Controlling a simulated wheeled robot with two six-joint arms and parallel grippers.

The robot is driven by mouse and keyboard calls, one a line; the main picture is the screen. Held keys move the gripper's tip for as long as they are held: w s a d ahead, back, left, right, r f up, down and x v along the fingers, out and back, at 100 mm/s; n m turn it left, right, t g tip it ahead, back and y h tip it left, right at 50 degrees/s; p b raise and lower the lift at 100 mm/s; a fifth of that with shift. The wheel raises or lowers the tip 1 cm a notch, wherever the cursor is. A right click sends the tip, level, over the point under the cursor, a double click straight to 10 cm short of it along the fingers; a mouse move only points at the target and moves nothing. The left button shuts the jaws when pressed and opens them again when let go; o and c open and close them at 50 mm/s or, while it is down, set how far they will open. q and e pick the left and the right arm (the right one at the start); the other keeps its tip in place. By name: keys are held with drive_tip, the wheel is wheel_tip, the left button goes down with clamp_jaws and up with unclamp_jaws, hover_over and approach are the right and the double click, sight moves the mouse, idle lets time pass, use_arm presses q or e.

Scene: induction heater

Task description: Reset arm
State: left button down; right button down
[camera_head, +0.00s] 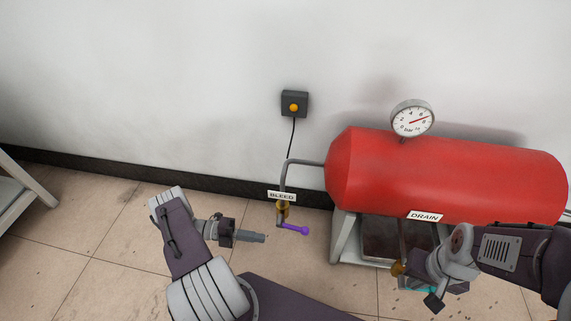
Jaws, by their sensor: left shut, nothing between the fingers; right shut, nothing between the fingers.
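My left gripper (262,238) is shut and empty. It points right, in front of the bleed valve and apart from its purple lever (294,230). The brass bleed valve (282,210) hangs on a bent pipe under a BLEED label (282,196). My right gripper (433,303) is shut, low in front of the red tank (440,175). It is close to a brass drain valve (398,268) and a teal part (428,290) that my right wrist partly hides. I cannot tell whether it touches them.
A round pressure gauge (411,118) stands on the tank, above a DRAIN label (425,216). A dark box with an orange button (294,105) is on the wall. A grey metal frame (346,238) supports the tank. A shelf (15,195) stands at the left edge; the tiled floor between is clear.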

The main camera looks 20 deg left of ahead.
use_arm(q)
drive_tip(key=s+d+r+n+g+y+p, duration=0.1)
drive_tip(key=d+r+n+y+p, duration=0.3)
drive_tip(key=r+n, duration=0.65)
drive_tip(key=s+d+r+n+g+y+p, duration=0.15)
drive_tip(key=r+n+y+p, duration=0.35)
drive_tip(key=r+n, duration=0.55)
drive_tip(key=s+d+r+n+g+y+p, duration=0.1)
drive_tip(key=d+r+n+g+y+p, duration=0.2)
drive_tip(key=r+n+y, duration=0.6)
wheel_tip(320, 180, up, 39)
drive_tip(key=t+h+p, duration=0.2)
drive_tip(key=p, duration=3.5)
drive_tip(key=shift+s+d+n, duration=0.2)
drive_tip(key=shift+d+n, duration=0.15)
drive_tip(key=shift+n, duration=0.05)
